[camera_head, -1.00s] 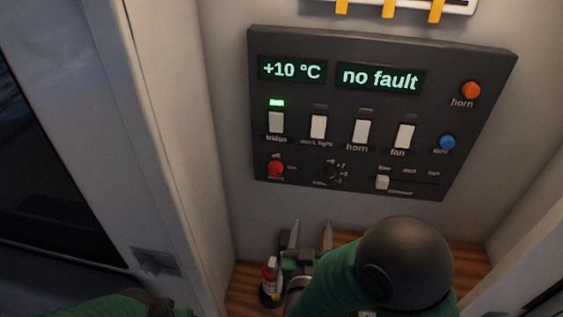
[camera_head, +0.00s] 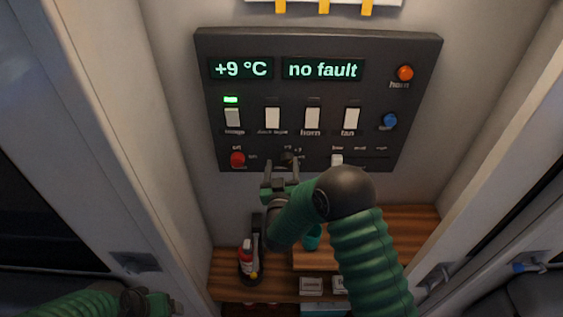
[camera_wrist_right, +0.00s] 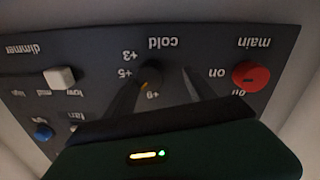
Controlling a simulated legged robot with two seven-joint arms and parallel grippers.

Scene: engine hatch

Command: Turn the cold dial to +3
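The cold dial (camera_wrist_right: 151,76) is a small dark knob on the dark panel. It shows upside down in the right wrist view, with "+3", "+5" and what looks like "+9" around it. An orange mark on it faces the lower labels; its exact setting is hard to read. In the head view the dial (camera_head: 287,158) is partly hidden by my right gripper (camera_head: 282,166). My right gripper is open, its two fingers (camera_wrist_right: 160,88) on either side of the dial in view; contact is unclear. The display (camera_head: 241,69) reads "+9 °C". My left gripper (camera_head: 152,302) is low at left, its fingers unclear.
The red main knob (camera_wrist_right: 251,75) is beside the dial, and the dimmer slider (camera_wrist_right: 59,77) is on its other side. White switches (camera_head: 272,118) sit above. A wooden shelf (camera_head: 410,222) with a red-and-white bottle (camera_head: 246,256) lies below. Side walls enclose the panel.

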